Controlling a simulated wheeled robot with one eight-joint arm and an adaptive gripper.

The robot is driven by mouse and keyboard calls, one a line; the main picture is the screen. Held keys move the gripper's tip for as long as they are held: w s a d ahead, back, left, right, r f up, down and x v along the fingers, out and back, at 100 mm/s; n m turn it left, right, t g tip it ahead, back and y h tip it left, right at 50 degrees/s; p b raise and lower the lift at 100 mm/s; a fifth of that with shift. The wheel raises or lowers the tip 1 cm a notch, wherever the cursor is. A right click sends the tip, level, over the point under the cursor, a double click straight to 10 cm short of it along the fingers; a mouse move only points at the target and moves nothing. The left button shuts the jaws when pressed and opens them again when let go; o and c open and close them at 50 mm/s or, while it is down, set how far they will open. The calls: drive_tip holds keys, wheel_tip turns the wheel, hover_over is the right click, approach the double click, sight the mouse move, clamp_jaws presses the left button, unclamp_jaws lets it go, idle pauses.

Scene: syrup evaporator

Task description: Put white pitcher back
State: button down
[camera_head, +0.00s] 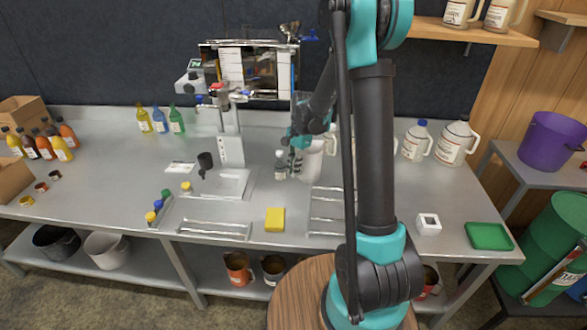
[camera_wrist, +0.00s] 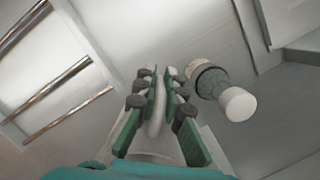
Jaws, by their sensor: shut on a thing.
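The white pitcher (camera_head: 312,164) is upright on or just above the steel bench, right of the bench's middle and partly behind my arm. My gripper (camera_head: 297,158) is at its left side. In the wrist view, the fingers of my gripper (camera_wrist: 157,88) are closed on both sides of the white pitcher's handle (camera_wrist: 154,122). Most of the pitcher's body is hidden by the fingers there. I cannot tell whether its base touches the bench.
A small white-capped bottle (camera_head: 280,166) stands close left of the pitcher; it also shows in the wrist view (camera_wrist: 211,82). A metal-bar rack (camera_head: 328,213) lies in front. Large jugs (camera_head: 456,142) stand right. A yellow sponge (camera_head: 275,219) lies near the front edge.

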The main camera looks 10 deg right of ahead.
drive_tip(key=shift+f, duration=0.3)
drive_tip(key=c, duration=1.6)
unclamp_jaws()
drive_tip(key=shift+o, duration=0.2)
drive_tip(key=r, duration=0.3)
drive_tip(key=d+r, duration=0.1)
drive_tip(key=r, duration=0.3)
drive_tip(key=w+r, duration=0.1)
drive_tip(key=r, duration=0.3)
drive_tip(key=shift+w+d, duration=0.1)
drive_tip(key=shift+d, duration=0.25)
drive_tip(key=shift+r, duration=0.25)
drive_tip(key=shift+s+d+r, duration=0.1)
drive_tip(key=shift+s+d, duration=0.1)
drive_tip(key=s+d+f+n+t, duration=0.1)
drive_tip(key=s+d+f+n, duration=0.1)
drive_tip(key=s, duration=0.5)
drive_tip(key=s+d+f+n+t+h, duration=0.1)
drive_tip(key=s+d+f+n+t, duration=0.1)
drive_tip(key=s+n, duration=0.3)
drive_tip(key=s+d+f+n+t, duration=0.2)
drive_tip(key=s+d+f+n, duration=0.1)
drive_tip(key=s, duration=0.8)
drive_tip(key=shift+s+d+n+h, duration=0.25)
drive_tip(key=shift+d+n+h, duration=0.15)
drive_tip(key=shift+d, duration=0.4)
